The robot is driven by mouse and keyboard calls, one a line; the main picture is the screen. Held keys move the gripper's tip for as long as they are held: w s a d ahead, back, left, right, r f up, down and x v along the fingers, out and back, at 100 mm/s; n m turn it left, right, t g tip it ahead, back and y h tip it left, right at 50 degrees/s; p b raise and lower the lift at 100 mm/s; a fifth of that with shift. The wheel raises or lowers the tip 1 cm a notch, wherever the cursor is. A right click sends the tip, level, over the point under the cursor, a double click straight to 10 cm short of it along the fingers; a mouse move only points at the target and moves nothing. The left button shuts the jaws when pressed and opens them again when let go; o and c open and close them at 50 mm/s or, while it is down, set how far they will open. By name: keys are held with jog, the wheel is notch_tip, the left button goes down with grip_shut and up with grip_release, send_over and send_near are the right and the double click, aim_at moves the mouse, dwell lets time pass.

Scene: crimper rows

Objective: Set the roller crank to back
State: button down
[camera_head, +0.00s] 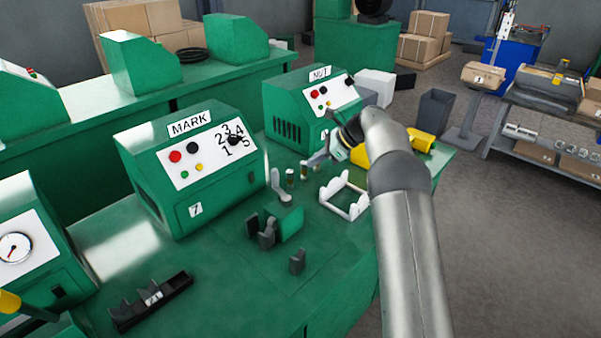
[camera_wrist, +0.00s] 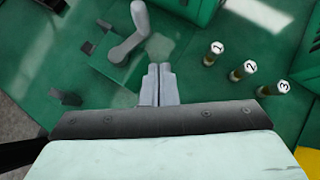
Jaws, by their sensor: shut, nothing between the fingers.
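A light grey crank (camera_wrist: 131,37), which I take to be the roller crank, shows at the top left of the wrist view, bent between a rounded end and a wider foot. In the head view the crank (camera_head: 279,187) stands on the green bench top in front of the MARK machine. My gripper (camera_wrist: 159,70) is shut and empty, with its fingertips just beside the crank's lower part in the picture. I cannot tell whether they touch it. In the head view my gripper (camera_head: 318,159) is to the right of the crank, partly hidden by my arm.
Small cylinders numbered 1 (camera_wrist: 213,53), 2 (camera_wrist: 243,70) and 3 (camera_wrist: 273,88) stand near my gripper. A green block with dark jaws (camera_head: 288,223) and a white cradle (camera_head: 344,195) are close by. The MARK machine (camera_head: 190,160) and NUT machine (camera_head: 305,105) stand behind.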

jog(key=shift+w+v, duration=0.2)
jog(key=shift+v, duration=0.9)
jog(key=shift+w+v, duration=0.2)
jog(key=shift+v, duration=0.85)
jog(key=shift+d, duration=0.1)
